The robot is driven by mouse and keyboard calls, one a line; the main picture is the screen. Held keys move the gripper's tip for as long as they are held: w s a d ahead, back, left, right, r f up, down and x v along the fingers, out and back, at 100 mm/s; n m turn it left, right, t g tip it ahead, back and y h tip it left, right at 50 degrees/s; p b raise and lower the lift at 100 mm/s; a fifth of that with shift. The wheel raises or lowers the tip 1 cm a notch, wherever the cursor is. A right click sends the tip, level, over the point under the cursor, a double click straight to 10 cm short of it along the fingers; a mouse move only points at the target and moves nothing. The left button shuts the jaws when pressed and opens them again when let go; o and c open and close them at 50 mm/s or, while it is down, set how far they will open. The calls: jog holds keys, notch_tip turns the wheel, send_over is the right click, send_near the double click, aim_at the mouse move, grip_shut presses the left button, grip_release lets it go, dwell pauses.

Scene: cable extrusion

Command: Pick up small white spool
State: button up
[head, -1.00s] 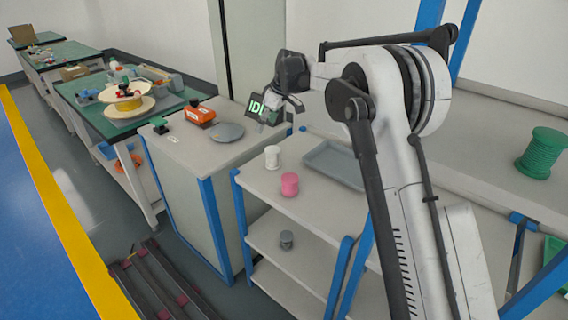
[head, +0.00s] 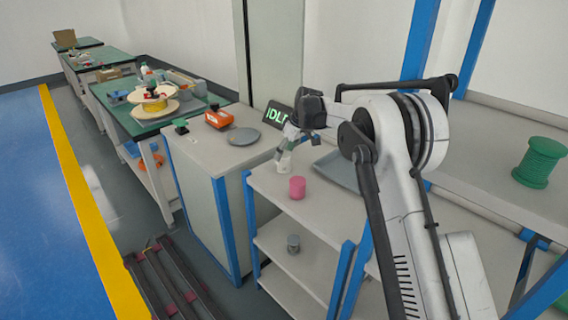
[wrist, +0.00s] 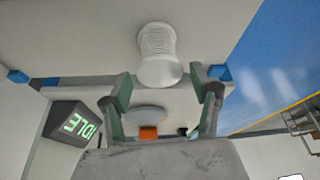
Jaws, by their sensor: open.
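The small white spool (head: 285,168) stands on the upper shelf of the grey and blue rack, partly hidden by my gripper in the head view. In the wrist view the white spool (wrist: 157,52) shows ribbed sides and a pale round end. My gripper (head: 284,156) is at the spool in the head view. In the wrist view my gripper (wrist: 160,80) is open, with its greenish finger pads on either side of the spool's near end. I see no contact, and how deep the spool sits between the pads is unclear.
A pink spool (head: 297,187) stands close by on the same shelf, beside a grey tray (head: 340,170). A grey spool (head: 293,243) is on the shelf below. The cabinet to the left holds a grey disc (head: 244,137), an orange device (head: 218,119) and an IDLE sign (head: 277,114).

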aim_at(281, 160)
jog(key=shift+x, duration=2.7)
jog(key=c, duration=1.4)
